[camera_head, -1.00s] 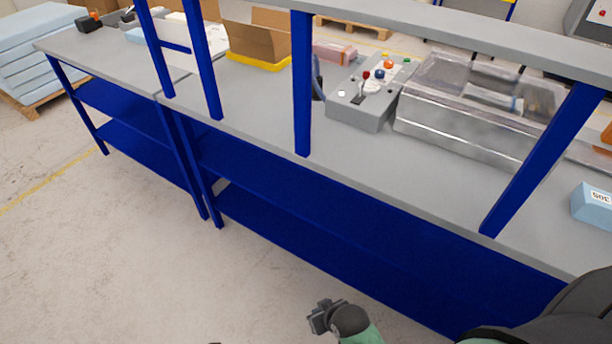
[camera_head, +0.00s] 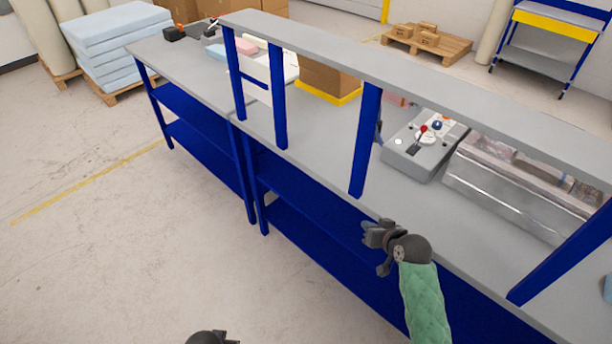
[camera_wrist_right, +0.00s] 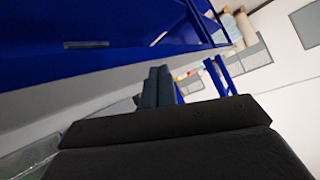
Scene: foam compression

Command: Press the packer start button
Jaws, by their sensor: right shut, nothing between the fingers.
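The packer's grey control box (camera_head: 410,162) stands on the bench, right of centre in the head view. My right gripper (camera_head: 370,234) is shut and empty, in front of the bench's front edge, left of and nearer than the box. Its closed fingers show in the right wrist view (camera_wrist_right: 157,86). A dark part at the bottom edge (camera_head: 208,338) seems to be my left gripper, mostly cut off.
The clear-covered packer (camera_head: 510,195) sits right of the box. Blue posts (camera_head: 366,140) carry a grey upper shelf (camera_head: 400,83) over the bench (camera_head: 320,140). A cardboard box (camera_head: 328,78) stands farther left. The floor (camera_head: 120,250) in front is clear.

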